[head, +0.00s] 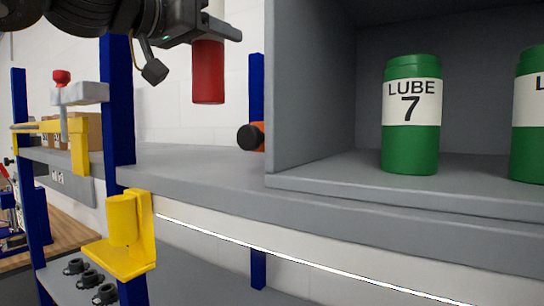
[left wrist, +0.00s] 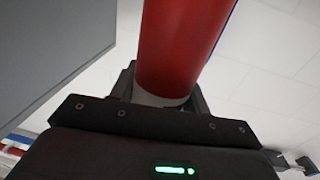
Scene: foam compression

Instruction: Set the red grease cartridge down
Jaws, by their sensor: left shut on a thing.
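The red grease cartridge (head: 208,72) is a plain red cylinder hanging upright in the head view, above the grey shelf (head: 200,170) and apart from it. My left gripper (head: 208,32) comes in from the upper left and is shut on the cartridge's upper part. In the left wrist view the cartridge (left wrist: 185,45) rises from between the fingers of the left gripper (left wrist: 165,95), with a pale band at its near end. The fingertips are partly hidden by the gripper body and the cartridge. My right gripper is not in view.
A grey open cabinet (head: 310,90) stands on the shelf at right, holding green LUBE containers (head: 410,150). An orange and black object (head: 252,136) lies by its left side. Blue posts (head: 117,100) and a yellow bracket (head: 122,235) are at left. The shelf between is bare.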

